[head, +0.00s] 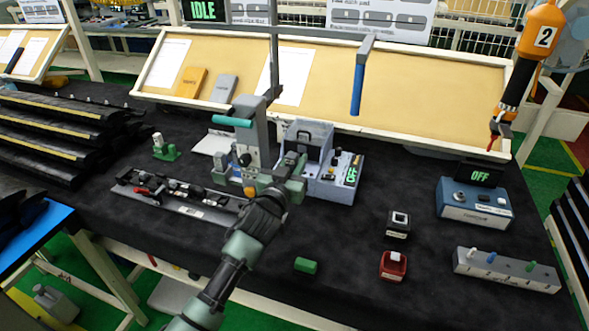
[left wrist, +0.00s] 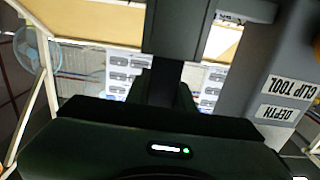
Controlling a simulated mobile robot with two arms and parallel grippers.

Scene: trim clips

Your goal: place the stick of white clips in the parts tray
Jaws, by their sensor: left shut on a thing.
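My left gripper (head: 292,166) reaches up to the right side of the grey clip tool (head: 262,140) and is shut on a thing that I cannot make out. The tool's labelled side (left wrist: 285,85) shows close by, upside down, in the left wrist view. A white stick (head: 475,252) stands in a grey holder (head: 505,272) at the front right, but I cannot tell if it is the stick of white clips. A long low tray (head: 215,217) with dark and red parts lies left of the tool; no label marks it as the parts tray. My right gripper is not in view.
A blue-grey box (head: 340,180) stands close right of the tool. A green block (head: 305,265), a black block (head: 398,225), a red block (head: 393,266) and a blue control box (head: 473,210) are spread over the dark bench top. Bare bench lies between them.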

